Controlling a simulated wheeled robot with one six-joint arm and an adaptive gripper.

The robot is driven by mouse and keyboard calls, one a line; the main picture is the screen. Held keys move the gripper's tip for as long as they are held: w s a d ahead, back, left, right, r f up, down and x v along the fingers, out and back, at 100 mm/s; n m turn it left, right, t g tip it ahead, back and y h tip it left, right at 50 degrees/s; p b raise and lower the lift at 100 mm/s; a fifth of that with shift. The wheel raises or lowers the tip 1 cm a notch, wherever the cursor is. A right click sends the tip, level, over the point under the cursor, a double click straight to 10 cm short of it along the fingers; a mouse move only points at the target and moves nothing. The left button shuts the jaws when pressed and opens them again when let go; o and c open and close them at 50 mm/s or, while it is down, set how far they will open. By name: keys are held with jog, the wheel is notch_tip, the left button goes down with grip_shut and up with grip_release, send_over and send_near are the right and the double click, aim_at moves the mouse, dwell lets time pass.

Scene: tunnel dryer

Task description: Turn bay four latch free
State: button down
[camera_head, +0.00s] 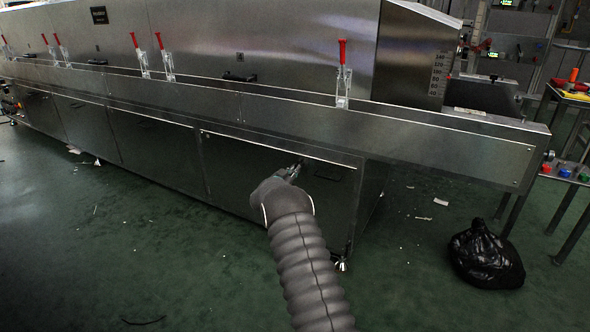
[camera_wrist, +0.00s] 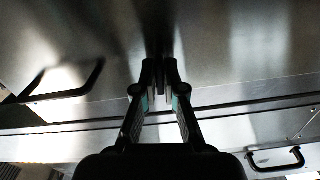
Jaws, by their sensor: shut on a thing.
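My gripper (camera_head: 297,169) is at the upper part of the rightmost lower door panel (camera_head: 240,170) of the steel dryer. In the wrist view my gripper (camera_wrist: 160,72) points at a steel surface, its two fingers close together. They are shut on a narrow dark piece (camera_wrist: 160,48), which looks like the bay latch. Its shape and turn angle are mostly hidden by the fingers.
Several red-handled clamps (camera_head: 343,75) stand along the ledge above. A black bag (camera_head: 485,256) lies on the floor at right, near a table with coloured buttons (camera_head: 565,172). Small scraps lie on the green floor. The floor left of my arm is mostly clear.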

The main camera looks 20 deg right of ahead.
jog(key=shift+r+n, duration=0.1)
jog(key=shift+n, duration=0.6)
jog(key=shift+w+a, duration=0.1)
jog(key=c, duration=1.3)
grip_release()
jog(key=shift+a, duration=0.1)
jog(key=shift+o, duration=0.2)
jog(key=v, duration=1.2)
